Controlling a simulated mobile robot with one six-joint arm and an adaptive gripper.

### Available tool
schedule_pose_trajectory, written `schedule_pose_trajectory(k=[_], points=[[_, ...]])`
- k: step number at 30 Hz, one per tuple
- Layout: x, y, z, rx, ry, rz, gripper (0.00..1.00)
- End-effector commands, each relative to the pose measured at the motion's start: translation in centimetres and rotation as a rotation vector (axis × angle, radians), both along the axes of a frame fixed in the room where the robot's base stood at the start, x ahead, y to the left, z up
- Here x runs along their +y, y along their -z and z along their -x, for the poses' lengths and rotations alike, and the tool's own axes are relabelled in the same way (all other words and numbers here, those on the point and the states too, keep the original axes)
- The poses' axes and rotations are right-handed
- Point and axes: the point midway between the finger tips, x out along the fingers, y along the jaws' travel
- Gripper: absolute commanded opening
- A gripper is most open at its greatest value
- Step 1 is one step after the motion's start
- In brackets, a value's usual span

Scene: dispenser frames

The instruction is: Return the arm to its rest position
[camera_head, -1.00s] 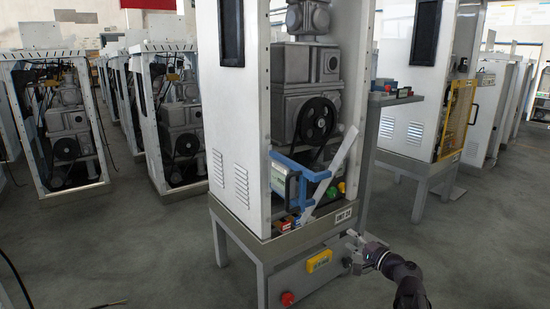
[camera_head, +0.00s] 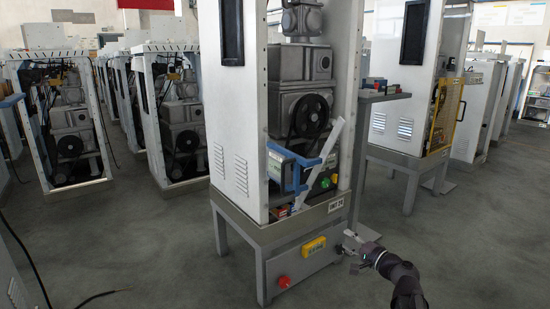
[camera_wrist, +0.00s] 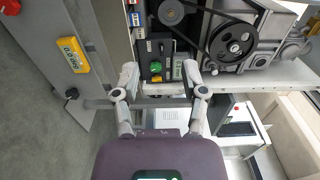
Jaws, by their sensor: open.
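My gripper (camera_head: 352,244) is at the lower right of the dispenser frame (camera_head: 240,150) in the head view, beside its base stand. In the wrist view my gripper (camera_wrist: 160,75) has its two fingers spread apart with nothing between them. My arm (camera_head: 400,275) reaches in from the lower right of the head view.
A blue clamp-like part (camera_head: 295,170) and a white strip (camera_head: 328,155) sit in the frame's opening. The stand carries a yellow box (camera_head: 314,245) and a red button (camera_head: 283,281). Other dispenser frames (camera_head: 65,125) stand at left. A cable (camera_head: 30,265) lies on the floor.

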Motion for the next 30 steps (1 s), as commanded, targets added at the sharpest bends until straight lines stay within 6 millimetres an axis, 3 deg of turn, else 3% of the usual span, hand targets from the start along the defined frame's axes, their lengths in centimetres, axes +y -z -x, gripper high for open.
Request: schedule_pose_trajectory(k=[18,30], points=[[1.7,-2.2,0.6,0.028,-0.052,0.081,0.56],[4.4,-5.9,2.0,0.085,-0.149,0.234,0.56]])
